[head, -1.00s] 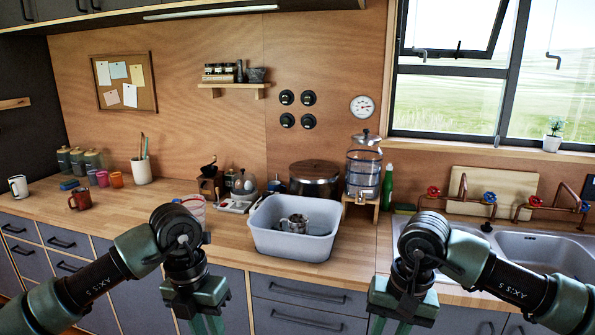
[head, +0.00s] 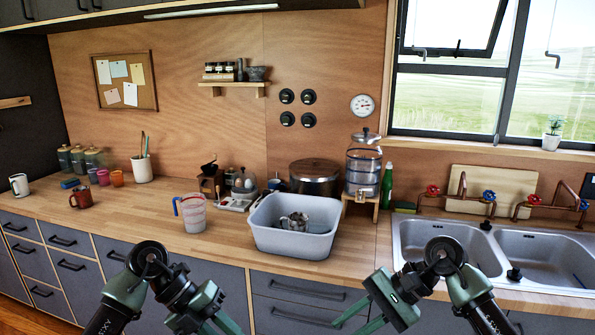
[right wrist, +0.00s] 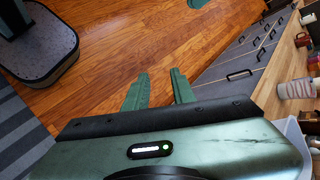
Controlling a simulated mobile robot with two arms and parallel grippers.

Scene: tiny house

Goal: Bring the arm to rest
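My left gripper (head: 223,328) is at the bottom of the head view, in front of the drawers and below the counter edge. Its fingers look apart and empty, though the frame's lower edge cuts off part of them. My right gripper (head: 345,322) is at the bottom centre-right, tilted with its fingers towards the lower left. In the right wrist view, the fingers of the right gripper (right wrist: 160,74) are apart with only wooden floor between them. Both arms are folded low in front of the counter and touch nothing visible.
The wooden counter (head: 150,207) holds a grey tub (head: 290,244) with a metal pot (head: 296,221) inside, and a measuring jug (head: 193,213). The sink (head: 450,236) is at the right. Drawer fronts (head: 308,290) stand behind the grippers. Open floor (right wrist: 130,40) shows in the right wrist view.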

